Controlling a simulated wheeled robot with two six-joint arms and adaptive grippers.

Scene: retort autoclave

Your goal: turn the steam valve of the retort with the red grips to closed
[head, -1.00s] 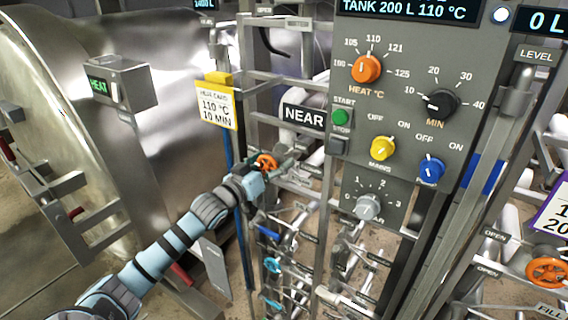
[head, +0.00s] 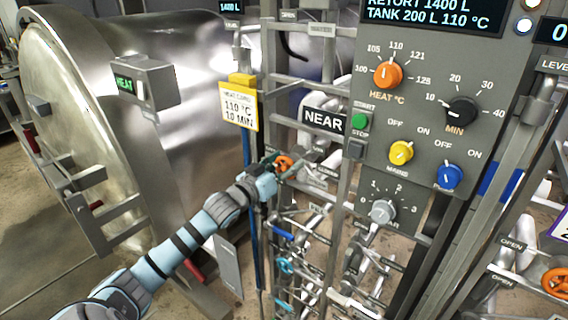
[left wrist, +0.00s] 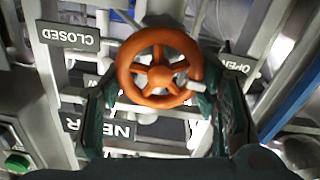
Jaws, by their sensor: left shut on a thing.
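My left gripper (head: 276,170) is at an orange valve wheel (head: 285,163) on the pipe frame behind the panel. In the left wrist view the orange wheel (left wrist: 160,70) sits between the two fingers of the gripper (left wrist: 137,92), which is shut on it. A CLOSED label (left wrist: 68,36) is left of the wheel and an OPEN label (left wrist: 238,66) is right of it, both upside down in this view. A small light grey stub (left wrist: 194,86) shows at the wheel's right rim. The steel retort (head: 85,130) with red grips (head: 97,205) stands at the left. My right gripper is not seen.
A grey control panel (head: 425,110) with several knobs stands right of the wheel. A NEAR sign (head: 323,120) and a yellow-edged heat card (head: 238,106) are close to it. Blue-handled valves (head: 286,265) and pipes lie below. Another orange wheel (head: 556,282) is at the far right.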

